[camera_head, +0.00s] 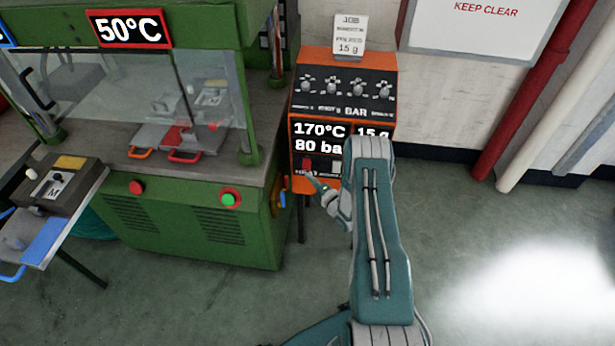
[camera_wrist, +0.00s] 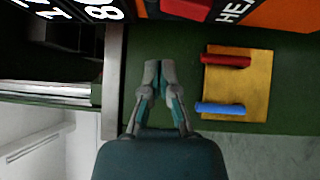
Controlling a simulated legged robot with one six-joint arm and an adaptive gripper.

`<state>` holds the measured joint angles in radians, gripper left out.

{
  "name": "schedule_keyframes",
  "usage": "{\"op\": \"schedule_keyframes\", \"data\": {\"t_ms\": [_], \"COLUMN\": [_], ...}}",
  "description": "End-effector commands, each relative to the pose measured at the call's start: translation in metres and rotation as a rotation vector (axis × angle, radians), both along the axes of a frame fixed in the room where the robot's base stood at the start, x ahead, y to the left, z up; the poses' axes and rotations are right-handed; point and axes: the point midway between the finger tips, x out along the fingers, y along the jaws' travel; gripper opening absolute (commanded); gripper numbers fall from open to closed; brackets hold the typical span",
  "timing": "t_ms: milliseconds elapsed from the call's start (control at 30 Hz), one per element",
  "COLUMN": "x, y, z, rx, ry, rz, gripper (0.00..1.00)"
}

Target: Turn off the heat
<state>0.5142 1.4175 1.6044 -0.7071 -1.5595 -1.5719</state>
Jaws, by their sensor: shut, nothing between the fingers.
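An orange control box (camera_head: 343,63) stands right of the green press, with a display reading 170°C, 15 g and 80 ba-. A red switch (camera_head: 307,163) sits low on its front at the left. In the wrist view the red switch (camera_wrist: 187,8) is cut by the top edge, beside white letters starting "HE" (camera_wrist: 236,10). My gripper (camera_head: 313,178) is just below the switch in the head view. In the wrist view my gripper (camera_wrist: 159,72) is shut and empty, its tips a little apart from the switch in the picture. My arm hides the box's lower right.
The green press (camera_head: 180,220) with a 50°C sign (camera_head: 130,29) stands left. A yellow plate (camera_wrist: 240,85) carries a red and a blue handle in the wrist view. Red and white pipes run along the right wall. The floor at right is clear.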

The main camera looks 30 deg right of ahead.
Motion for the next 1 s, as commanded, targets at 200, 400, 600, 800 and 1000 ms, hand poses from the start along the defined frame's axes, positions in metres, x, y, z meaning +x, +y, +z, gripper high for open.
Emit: {"op": "schedule_keyframes", "data": {"t_ms": [200, 400, 600, 800, 1000], "x": [-0.029, -0.062, -0.077, -0.078, -0.078], "y": [-0.006, -0.012, -0.015, -0.015, -0.015], "z": [0.005, 0.009, 0.012, 0.012, 0.012], "rx": [-0.001, -0.001, -0.002, -0.002, -0.002], "ry": [0.000, 0.001, -0.001, -0.001, -0.001], "rz": [-0.002, -0.003, 0.000, 0.001, 0.001], "gripper": [0.00, 0.00, 0.00, 0.00, 0.00]}}
